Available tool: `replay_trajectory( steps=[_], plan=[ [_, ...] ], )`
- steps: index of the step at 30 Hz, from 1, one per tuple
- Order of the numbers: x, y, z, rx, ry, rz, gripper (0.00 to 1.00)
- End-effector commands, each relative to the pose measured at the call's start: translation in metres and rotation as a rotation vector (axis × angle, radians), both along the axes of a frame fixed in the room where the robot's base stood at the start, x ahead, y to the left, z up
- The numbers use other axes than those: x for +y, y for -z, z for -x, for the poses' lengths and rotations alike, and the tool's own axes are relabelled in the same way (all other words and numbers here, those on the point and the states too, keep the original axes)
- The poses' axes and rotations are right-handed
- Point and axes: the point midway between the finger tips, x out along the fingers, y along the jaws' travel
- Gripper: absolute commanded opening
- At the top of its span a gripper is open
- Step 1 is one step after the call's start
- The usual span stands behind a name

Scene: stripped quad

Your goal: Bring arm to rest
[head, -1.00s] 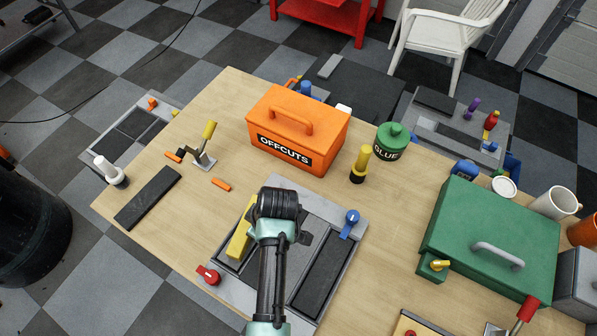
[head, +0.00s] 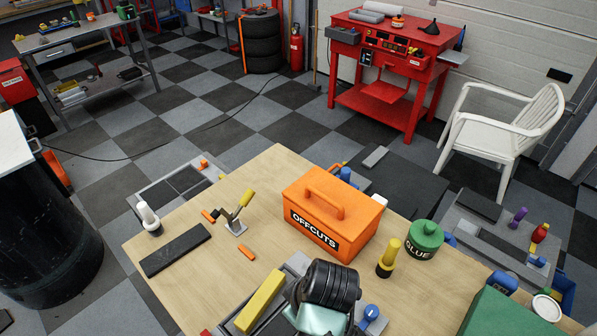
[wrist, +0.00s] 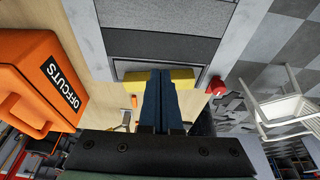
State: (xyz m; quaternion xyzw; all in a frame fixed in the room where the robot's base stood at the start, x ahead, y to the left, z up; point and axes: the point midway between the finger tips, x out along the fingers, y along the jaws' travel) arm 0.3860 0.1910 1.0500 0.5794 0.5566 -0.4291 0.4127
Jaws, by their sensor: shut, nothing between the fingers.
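My gripper (wrist: 160,78) is shut and empty in the wrist view, its two dark fingers pressed together. In that view the fingers overlap a yellow block (wrist: 184,74); I cannot tell the gap between them. In the head view my arm's dark wrist joint shows at the bottom middle, above the grey fixture (head: 222,313) on the wooden table (head: 192,283); the fingers are hidden there. The yellow block (head: 260,300) lies on the fixture, left of my wrist.
An orange OFFCUTS box (head: 333,210), a green GLUE pot (head: 424,239) and a yellow-handled tool (head: 388,258) stand beyond my arm. A green case (head: 510,316) is at the lower right. A dark bar (head: 176,249) and toggle clamp (head: 236,226) are at left.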

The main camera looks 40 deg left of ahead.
Motion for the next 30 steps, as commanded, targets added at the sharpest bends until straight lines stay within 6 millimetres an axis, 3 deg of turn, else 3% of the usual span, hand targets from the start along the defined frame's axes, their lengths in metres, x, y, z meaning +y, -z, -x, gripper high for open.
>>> replay_trajectory(
  steps=[10,14,17,21,24,27,30],
  plan=[
    [-0.001,-0.004,0.000,0.001,-0.001,0.000,0.00],
    [-0.001,-0.025,-0.031,-0.100,0.095,-0.040,0.00],
    [-0.006,-0.064,-0.077,-0.255,0.243,-0.114,0.00],
    [-0.024,-0.148,-0.142,-0.515,0.484,-0.279,0.00],
    [-0.044,-0.217,-0.173,-0.692,0.635,-0.419,0.00],
    [-0.069,-0.288,-0.189,-0.862,0.760,-0.574,0.00],
    [-0.096,-0.360,-0.190,-1.026,0.858,-0.745,0.00]
  ],
)
